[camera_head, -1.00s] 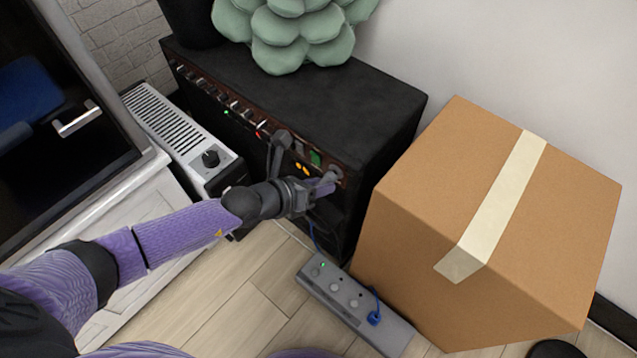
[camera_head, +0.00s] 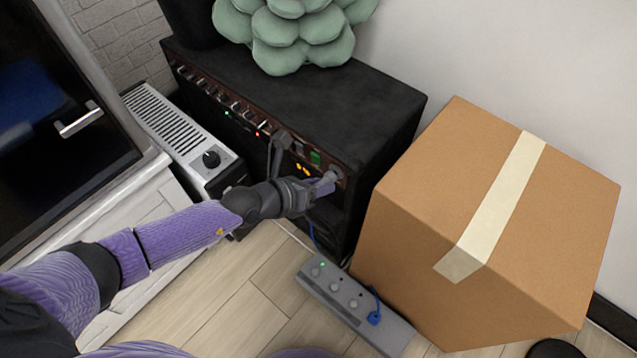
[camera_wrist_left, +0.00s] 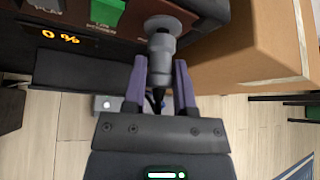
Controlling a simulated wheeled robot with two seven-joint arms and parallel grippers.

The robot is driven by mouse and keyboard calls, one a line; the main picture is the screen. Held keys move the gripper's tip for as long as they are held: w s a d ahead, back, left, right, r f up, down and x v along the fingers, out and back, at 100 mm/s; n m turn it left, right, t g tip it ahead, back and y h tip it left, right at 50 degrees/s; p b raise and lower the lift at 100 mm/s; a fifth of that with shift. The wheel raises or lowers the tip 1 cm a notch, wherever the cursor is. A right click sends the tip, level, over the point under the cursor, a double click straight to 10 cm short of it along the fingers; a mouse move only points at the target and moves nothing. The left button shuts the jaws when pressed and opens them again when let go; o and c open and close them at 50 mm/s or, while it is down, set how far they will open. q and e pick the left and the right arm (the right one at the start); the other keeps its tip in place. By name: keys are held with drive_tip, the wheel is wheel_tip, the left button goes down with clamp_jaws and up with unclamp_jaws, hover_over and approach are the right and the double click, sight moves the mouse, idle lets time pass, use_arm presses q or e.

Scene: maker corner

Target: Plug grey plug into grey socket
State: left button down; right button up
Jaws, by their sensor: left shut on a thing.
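The grey plug (camera_wrist_left: 161,66) is a stepped grey cylinder with a dark cable end, held between the two purple fingers of my left gripper (camera_head: 326,185). In the left wrist view, its front end meets the round grey socket (camera_wrist_left: 163,24) on the black amplifier's front panel, in line with it. I cannot tell how deep the plug sits. In the head view, the socket (camera_head: 338,173) is at the right end of the panel, and my fingers mostly hide the plug. My right gripper is not in view.
The black amplifier (camera_head: 330,95) has a green switch (camera_head: 315,157) and an orange display (camera_wrist_left: 60,36) reading 0 %. A cardboard box (camera_head: 430,220) stands close on the right. A grey power strip (camera_head: 340,292) with a blue cable lies on the floor below. A white heater (camera_head: 170,125) stands left.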

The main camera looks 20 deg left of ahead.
use_arm(q)
drive_tip(key=shift+w+d, duration=0.15)
drive_tip(key=shift+w, duration=0.25)
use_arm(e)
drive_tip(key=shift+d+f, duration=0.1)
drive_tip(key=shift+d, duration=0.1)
use_arm(q)
drive_tip(key=c, duration=0.6)
unclamp_jaws()
drive_tip(key=shift+o, duration=1.2)
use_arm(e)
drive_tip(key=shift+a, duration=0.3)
use_arm(q)
drive_tip(key=shift+s+a+r, duration=0.2)
drive_tip(key=shift+r, duration=0.1)
drive_tip(key=p+v, duration=0.4)
drive_tip(key=v, duration=0.5)
drive_tip(key=shift+f, duration=0.1)
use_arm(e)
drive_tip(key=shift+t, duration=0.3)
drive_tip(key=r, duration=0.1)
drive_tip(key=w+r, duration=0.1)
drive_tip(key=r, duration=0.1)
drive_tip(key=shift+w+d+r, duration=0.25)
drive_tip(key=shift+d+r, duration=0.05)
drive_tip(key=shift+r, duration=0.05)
